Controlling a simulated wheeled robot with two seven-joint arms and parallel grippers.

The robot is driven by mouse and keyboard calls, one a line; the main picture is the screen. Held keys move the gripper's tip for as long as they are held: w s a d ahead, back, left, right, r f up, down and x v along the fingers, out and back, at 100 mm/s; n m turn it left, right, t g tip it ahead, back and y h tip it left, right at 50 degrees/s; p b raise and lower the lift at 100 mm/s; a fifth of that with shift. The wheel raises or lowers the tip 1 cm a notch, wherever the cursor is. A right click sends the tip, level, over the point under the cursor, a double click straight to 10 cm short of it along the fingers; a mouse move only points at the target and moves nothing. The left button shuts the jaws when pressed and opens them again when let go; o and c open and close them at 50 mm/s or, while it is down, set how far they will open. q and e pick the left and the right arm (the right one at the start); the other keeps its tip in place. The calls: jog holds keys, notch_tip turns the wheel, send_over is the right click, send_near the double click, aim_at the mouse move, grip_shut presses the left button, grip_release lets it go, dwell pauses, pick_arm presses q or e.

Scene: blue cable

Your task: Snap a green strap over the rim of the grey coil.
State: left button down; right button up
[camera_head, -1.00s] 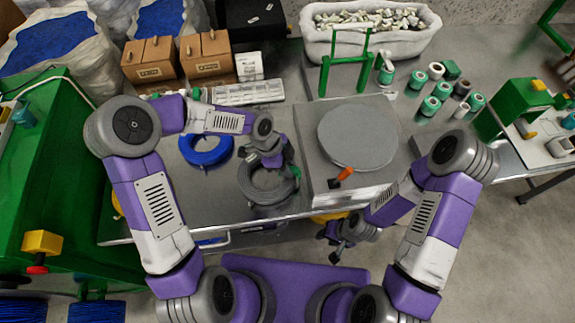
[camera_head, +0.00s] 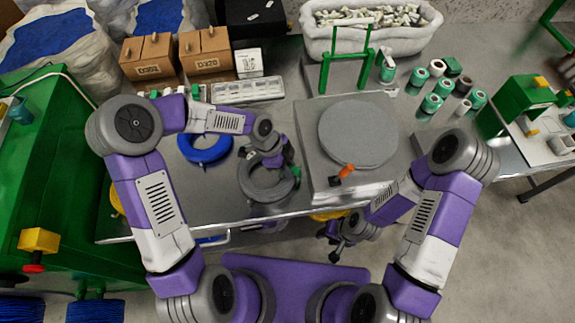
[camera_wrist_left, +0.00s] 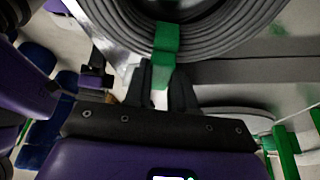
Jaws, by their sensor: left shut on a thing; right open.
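The grey coil (camera_head: 258,191) lies flat on the steel table, right of the blue coil. My left gripper (camera_head: 292,174) is over its right side, partly covering it. In the left wrist view, a green strap (camera_wrist_left: 166,38) lies against the outer rim of the grey coil (camera_wrist_left: 225,38). The lower part of the strap is between the fingers of my left gripper (camera_wrist_left: 163,92), which is shut on it. The strap's far side is hidden. My right gripper (camera_head: 335,240) is open and empty, off the table's front edge.
A blue coil (camera_head: 205,148) lies to the left. A grey round plate (camera_head: 358,134) on a raised block, with an orange-handled part (camera_head: 343,174), is close on the right. Cardboard boxes (camera_head: 148,58) and a white tray (camera_head: 248,91) stand behind. Green and white rolls (camera_head: 432,103) stand at the right.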

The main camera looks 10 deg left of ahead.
pick_arm(q)
jog(key=shift+f, duration=0.4)
jog(key=shift+f+b, duration=0.2)
jog(key=shift+b, duration=0.15)
dwell(0.4)
jog(key=c, duration=0.7)
grip_release()
jog(key=shift+r+p, duration=3)
jog(key=shift+r, duration=0.55)
